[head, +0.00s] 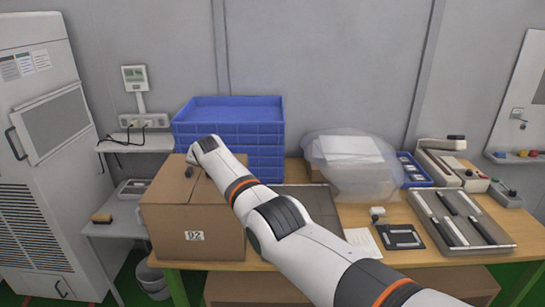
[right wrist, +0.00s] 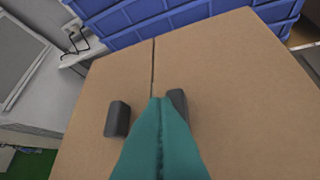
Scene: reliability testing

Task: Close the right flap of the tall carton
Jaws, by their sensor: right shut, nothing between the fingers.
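The tall carton (head: 165,215) is a brown box with a "92" label on its front, at the left end of the table. Its top lies flat in both views, with a dark seam between the left flap (right wrist: 95,90) and the right flap (right wrist: 225,80). My right gripper (head: 190,165) is over the carton top. In the right wrist view its teal fingers (right wrist: 160,100) are together, with nothing between them, near the seam. Two dark blocks flank them. Whether the fingers touch the cardboard I cannot tell. My arm hides part of the right flap in the head view. My left gripper is out of view.
Stacked blue crates (head: 230,110) stand right behind the carton. A plastic-wrapped bundle (head: 350,165) and a metal tray (head: 460,218) are farther right on the table. A grey cabinet (head: 40,150) and a small shelf (head: 135,141) are at left.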

